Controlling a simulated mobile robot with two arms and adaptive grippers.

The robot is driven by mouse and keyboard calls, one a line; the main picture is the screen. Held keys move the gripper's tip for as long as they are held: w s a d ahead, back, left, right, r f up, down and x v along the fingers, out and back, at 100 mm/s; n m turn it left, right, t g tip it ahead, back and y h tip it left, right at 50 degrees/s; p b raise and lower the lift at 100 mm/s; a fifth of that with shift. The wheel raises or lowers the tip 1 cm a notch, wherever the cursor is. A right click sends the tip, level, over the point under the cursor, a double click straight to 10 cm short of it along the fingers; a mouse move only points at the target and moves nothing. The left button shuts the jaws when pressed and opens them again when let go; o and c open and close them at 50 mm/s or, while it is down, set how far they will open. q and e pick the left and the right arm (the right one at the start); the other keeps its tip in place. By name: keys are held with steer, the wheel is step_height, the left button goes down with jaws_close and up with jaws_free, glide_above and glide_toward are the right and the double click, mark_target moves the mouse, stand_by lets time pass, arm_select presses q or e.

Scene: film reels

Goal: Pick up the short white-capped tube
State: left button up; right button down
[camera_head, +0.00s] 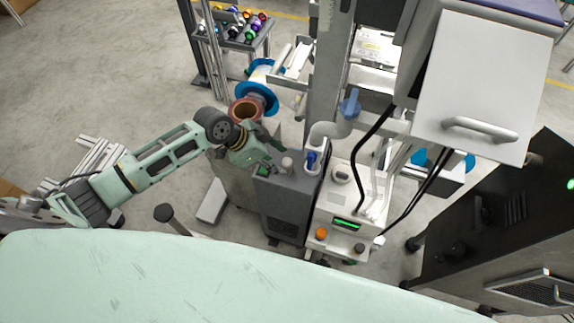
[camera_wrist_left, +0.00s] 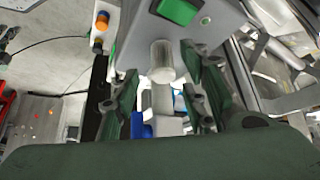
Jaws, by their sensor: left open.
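The short white-capped tube (camera_head: 287,164) stands on top of the grey cabinet (camera_head: 290,212) in the head view, looking pale grey-white. In the left wrist view the tube (camera_wrist_left: 162,58) appears as a short pale cylinder near the picture's middle. My left gripper (camera_head: 274,155) is open just left of the tube in the head view. In the wrist view the fingers of my left gripper (camera_wrist_left: 160,75) lie on either side of the tube, with visible gaps. Contact cannot be seen. My right gripper is in neither view.
A blue part (camera_head: 311,160) in a white holder stands right of the tube. A green button (camera_wrist_left: 179,10) is on the cabinet. A white machine (camera_head: 345,215) with a green display and black cables is farther right. A reel (camera_head: 250,108) is behind my gripper.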

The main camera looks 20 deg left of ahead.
mark_target(283, 164)
arm_select(q)
steer(key=x, duration=0.5)
steer(key=shift+w+d+r+p, duration=0.1)
steer(key=shift+p, duration=0.2)
steer(key=shift+c, duration=0.5)
jaws_close()
